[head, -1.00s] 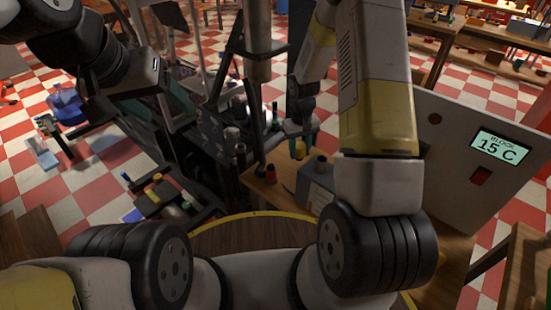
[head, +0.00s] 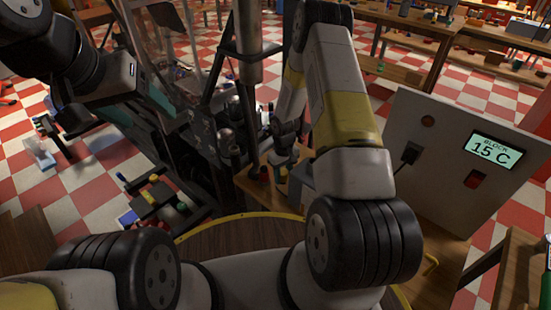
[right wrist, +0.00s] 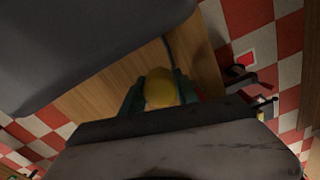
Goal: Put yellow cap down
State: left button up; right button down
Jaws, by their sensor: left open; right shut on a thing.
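The yellow cap (right wrist: 160,88) shows in the right wrist view, between the two teal fingertips of my right gripper (right wrist: 160,94). The gripper is shut on it. A wooden bench top (right wrist: 98,93) lies beyond the cap; I cannot tell whether the cap touches it. My left gripper (head: 136,118) is at the upper left, open, away from the cap.
A grey box (right wrist: 75,50) stands close beside my right gripper. A small dark and red item (head: 258,173) stands on the bench to its left. A panel (head: 440,150) reading 15 C stands at right. A tray (head: 160,198) with coloured parts is at left.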

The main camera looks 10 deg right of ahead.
jog(key=shift+f, duration=1.2)
jog(key=shift+f, duration=0.15)
jog(key=c, duration=0.9)
grip_release()
